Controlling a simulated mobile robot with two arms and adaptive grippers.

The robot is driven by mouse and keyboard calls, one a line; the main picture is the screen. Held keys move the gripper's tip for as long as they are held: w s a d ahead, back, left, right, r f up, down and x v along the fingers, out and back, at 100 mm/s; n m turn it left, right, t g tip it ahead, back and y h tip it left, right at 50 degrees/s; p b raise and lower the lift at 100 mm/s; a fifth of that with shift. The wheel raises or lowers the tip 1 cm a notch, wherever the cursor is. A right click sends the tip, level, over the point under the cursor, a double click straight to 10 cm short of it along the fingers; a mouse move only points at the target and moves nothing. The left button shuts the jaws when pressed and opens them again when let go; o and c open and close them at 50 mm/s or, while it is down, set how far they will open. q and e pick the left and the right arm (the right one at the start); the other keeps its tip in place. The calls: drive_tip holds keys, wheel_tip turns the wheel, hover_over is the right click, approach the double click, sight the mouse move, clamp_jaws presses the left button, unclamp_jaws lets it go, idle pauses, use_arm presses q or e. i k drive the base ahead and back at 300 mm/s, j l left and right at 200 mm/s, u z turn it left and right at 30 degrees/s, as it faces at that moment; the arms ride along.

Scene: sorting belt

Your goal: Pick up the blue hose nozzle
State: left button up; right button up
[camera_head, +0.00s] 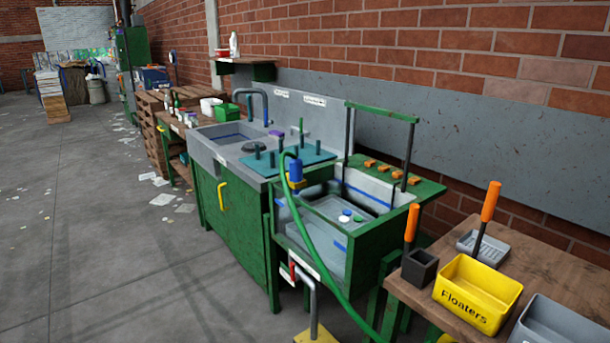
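The blue hose nozzle (295,171) stands upright at the left front corner of the green-framed wash basin (347,250). A yellow fitting shows at its lower end. A green hose (303,222) arches over beside the nozzle and runs down in front of the basin to the bottom edge of the picture. Neither of my grippers is in the head view, so nothing of mine is seen touching the nozzle.
A green cabinet with a grey sink (207,147) stands left of the basin. A wooden table (402,291) on the right holds a yellow "Floaters" bin (477,291) and orange-handled tools. A grey pipe with a red part (307,283) stands in front. The floor at left is mostly open.

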sight(295, 166)
drive_tip(key=i+j+z, duration=0.15)
drive_tip(key=z, duration=0.35)
drive_tip(key=i+j+z, duration=0.1)
drive_tip(key=j+z, duration=0.25)
drive_tip(key=z, duration=0.15)
drive_tip(key=j+z, duration=0.3)
drive_tip(key=z, duration=0.2)
